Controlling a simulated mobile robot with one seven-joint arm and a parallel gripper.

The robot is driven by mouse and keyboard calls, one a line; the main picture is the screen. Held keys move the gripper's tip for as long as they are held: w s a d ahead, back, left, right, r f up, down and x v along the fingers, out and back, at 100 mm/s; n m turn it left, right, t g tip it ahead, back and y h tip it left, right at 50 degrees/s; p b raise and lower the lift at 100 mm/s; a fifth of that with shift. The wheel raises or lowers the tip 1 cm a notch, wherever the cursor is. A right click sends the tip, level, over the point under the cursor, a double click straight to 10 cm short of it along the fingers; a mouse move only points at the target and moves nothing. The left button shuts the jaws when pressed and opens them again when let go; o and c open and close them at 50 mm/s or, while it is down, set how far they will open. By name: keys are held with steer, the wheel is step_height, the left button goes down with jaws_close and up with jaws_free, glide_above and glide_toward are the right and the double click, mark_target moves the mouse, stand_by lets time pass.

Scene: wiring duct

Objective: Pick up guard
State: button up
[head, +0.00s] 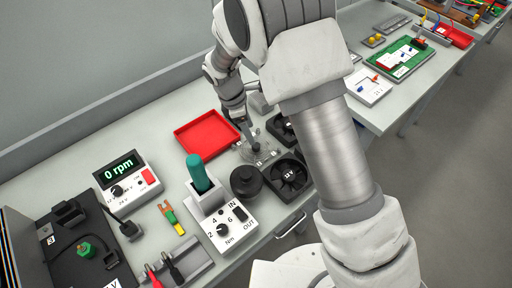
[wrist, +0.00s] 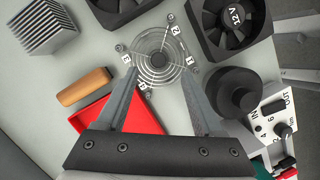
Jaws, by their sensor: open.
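The guard (wrist: 158,57), a round wire fan guard with small numbered tags at its corners, lies flat on the bench in the wrist view. In the head view the guard (head: 262,155) is partly hidden by my arm's end. My gripper (wrist: 160,72) is open and empty, with its fingers reaching over the near side of the guard, one to each side of the centre. I cannot tell whether the fingertips touch it. In the head view my gripper (head: 252,142) points down at the guard.
A 12V fan (wrist: 232,20) and another fan (wrist: 115,8) stand close beyond the guard. A black round knob-like part (wrist: 238,93) is to its right. A red tray (head: 207,135), a wooden block (wrist: 84,86) and a finned heat sink (wrist: 44,24) lie to the left. A white torque box (head: 226,228) stands nearby.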

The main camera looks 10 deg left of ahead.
mark_target(256, 145)
steer(key=shift+a+p+x, duration=0.2)
steer(key=shift+p+x, duration=0.3)
steer(key=shift+x, duration=3.25)
steer(key=shift+w, duration=0.1)
jaws_close()
